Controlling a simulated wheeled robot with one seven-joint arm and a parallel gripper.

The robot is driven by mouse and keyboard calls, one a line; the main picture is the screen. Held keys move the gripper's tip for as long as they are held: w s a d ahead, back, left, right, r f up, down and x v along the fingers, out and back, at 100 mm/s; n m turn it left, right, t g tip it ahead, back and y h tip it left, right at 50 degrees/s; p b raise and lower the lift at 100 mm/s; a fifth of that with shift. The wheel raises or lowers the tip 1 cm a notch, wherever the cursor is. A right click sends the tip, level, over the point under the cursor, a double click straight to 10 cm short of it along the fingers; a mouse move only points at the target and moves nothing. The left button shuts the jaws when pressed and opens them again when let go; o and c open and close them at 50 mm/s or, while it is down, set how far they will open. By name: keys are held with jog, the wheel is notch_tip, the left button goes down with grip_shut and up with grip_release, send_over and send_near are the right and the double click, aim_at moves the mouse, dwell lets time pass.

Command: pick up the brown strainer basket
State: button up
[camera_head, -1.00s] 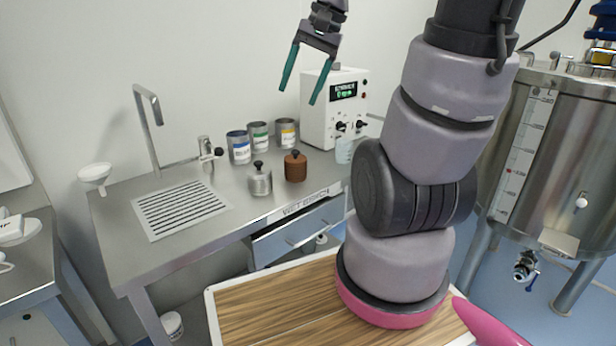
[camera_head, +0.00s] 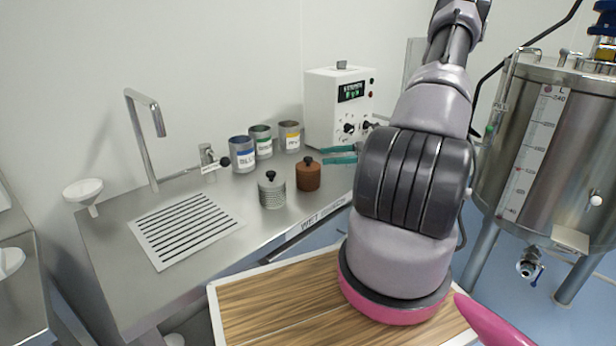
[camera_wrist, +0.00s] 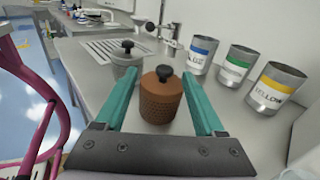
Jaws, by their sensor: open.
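The brown strainer basket (camera_head: 307,177) stands upright on the steel counter, a perforated cylinder with a black knob on its lid. In the wrist view the basket (camera_wrist: 161,98) sits between the two teal fingers, toward their far ends. My gripper (camera_head: 338,155) is open, low over the counter at the basket's right, with its fingers pointing left toward it. In the wrist view my gripper (camera_wrist: 160,90) holds nothing, and the left finger passes between the brown basket and a grey one. Whether a finger touches the basket I cannot tell.
A grey strainer basket (camera_head: 271,191) stands close at the left of the brown one. Several labelled cans, such as the blue-labelled can (camera_head: 242,154), stand behind. A white instrument box (camera_head: 338,105) is at the back right. The drain grate (camera_head: 185,228) is at the left.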

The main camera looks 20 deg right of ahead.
aim_at(298, 165)
jog(key=shift+d+f+m+t, duration=0.35)
jog(key=shift+f+m+t, duration=0.05)
jog(key=shift+f, duration=0.15)
jog(key=shift+w+f, duration=0.15)
jog(key=shift+f, duration=0.05)
jog(key=x, duration=1)
jog(key=shift+w+a+r, duration=0.15)
jog(key=shift+r, duration=0.1)
grip_shut()
dwell(0.5)
